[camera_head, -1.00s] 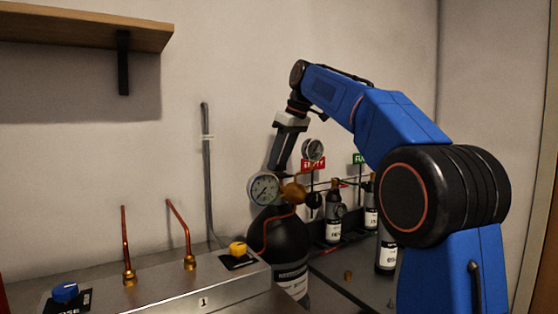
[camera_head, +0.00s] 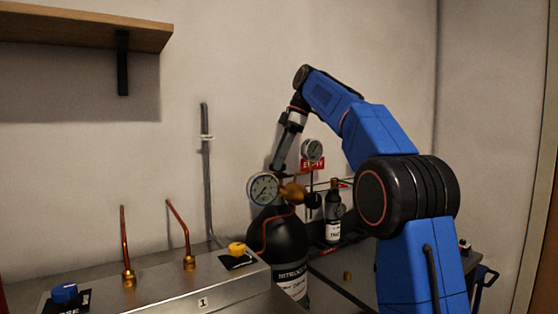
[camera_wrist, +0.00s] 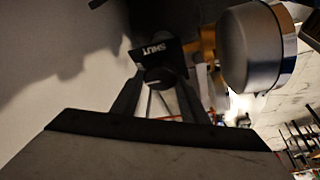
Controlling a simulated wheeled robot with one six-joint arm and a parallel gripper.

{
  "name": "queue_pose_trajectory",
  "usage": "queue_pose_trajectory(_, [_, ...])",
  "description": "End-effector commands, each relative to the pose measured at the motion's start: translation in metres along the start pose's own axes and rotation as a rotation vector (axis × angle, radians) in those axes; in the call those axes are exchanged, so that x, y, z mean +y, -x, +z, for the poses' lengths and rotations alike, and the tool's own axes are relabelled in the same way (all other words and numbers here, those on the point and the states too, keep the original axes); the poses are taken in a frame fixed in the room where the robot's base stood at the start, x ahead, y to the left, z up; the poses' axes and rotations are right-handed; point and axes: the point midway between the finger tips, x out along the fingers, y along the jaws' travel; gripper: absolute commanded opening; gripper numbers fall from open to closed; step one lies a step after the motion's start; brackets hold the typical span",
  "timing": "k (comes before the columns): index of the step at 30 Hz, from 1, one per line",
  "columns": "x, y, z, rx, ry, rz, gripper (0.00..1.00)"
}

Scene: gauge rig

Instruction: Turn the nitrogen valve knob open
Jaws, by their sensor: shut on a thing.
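The black nitrogen cylinder (camera_head: 287,240) stands behind the metal bench with its label facing me. A white dial gauge (camera_head: 264,188) and a brass regulator (camera_head: 292,192) sit at its top. My gripper (camera_head: 276,168) reaches down behind the gauge to the cylinder top. In the wrist view my gripper (camera_wrist: 159,92) is shut on the dark valve knob (camera_wrist: 158,78), with one finger on each side. A dark plate reading "SHUT" (camera_wrist: 154,54) shows there at the knob. The head view does not show the knob clearly.
The gauge's silver casing (camera_wrist: 250,48) is close at the right in the wrist view. The bench (camera_head: 215,285) carries a yellow knob (camera_head: 237,248), a blue knob (camera_head: 64,292) and two copper tubes. A second gauge (camera_head: 312,150), a red sign (camera_head: 312,164) and a small bottle (camera_head: 333,215) stand right.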

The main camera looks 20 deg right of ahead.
Motion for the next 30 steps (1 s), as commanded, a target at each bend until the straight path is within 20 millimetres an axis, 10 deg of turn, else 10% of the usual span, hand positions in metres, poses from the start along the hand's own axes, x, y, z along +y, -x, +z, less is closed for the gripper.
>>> queue_pose_trajectory(15, [0.0003, 0.0002, 0.0002, 0.000, 0.017, -0.006, 0.18])
queue_pose_trajectory(16, [0.0002, 0.0002, 0.0002, 0.000, 0.017, -0.006, 0.45])
queue_pose_trajectory(18, [0.0002, 0.0001, 0.0002, 0.000, 0.017, -0.006, 0.59])
queue_pose_trajectory(30, [-0.0004, 0.0002, 0.0001, 0.000, -0.009, 0.004, 0.59])
